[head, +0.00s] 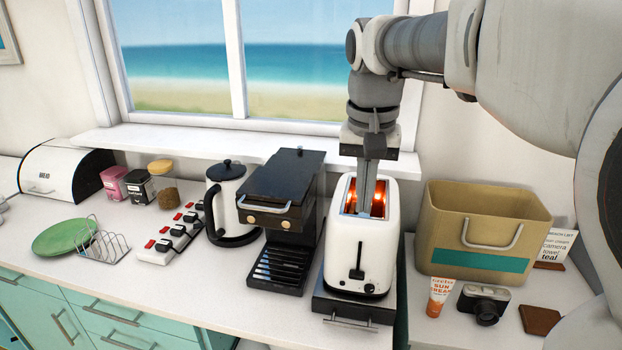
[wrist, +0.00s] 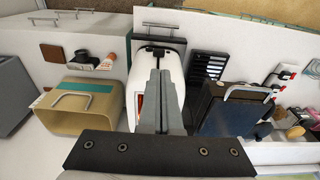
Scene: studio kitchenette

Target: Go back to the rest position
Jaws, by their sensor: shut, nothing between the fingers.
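My gripper (head: 368,183) is shut and empty. Its fingers point down just above the slots of the white toaster (head: 357,255), or slightly into them; I cannot tell which. The slots glow orange, and the toaster's dark lever shows on its front. In the wrist view, my shut fingers (wrist: 157,75) lie over the toaster (wrist: 177,75) and hide much of its top. My arm reaches in from the upper right of the head view.
A black coffee machine (head: 285,218) stands close left of the toaster, with a kettle (head: 226,195) beyond. A tan bin (head: 480,230) stands at right, with a sunscreen tube (head: 439,296) and camera (head: 484,304) before it. The window (head: 280,60) is behind.

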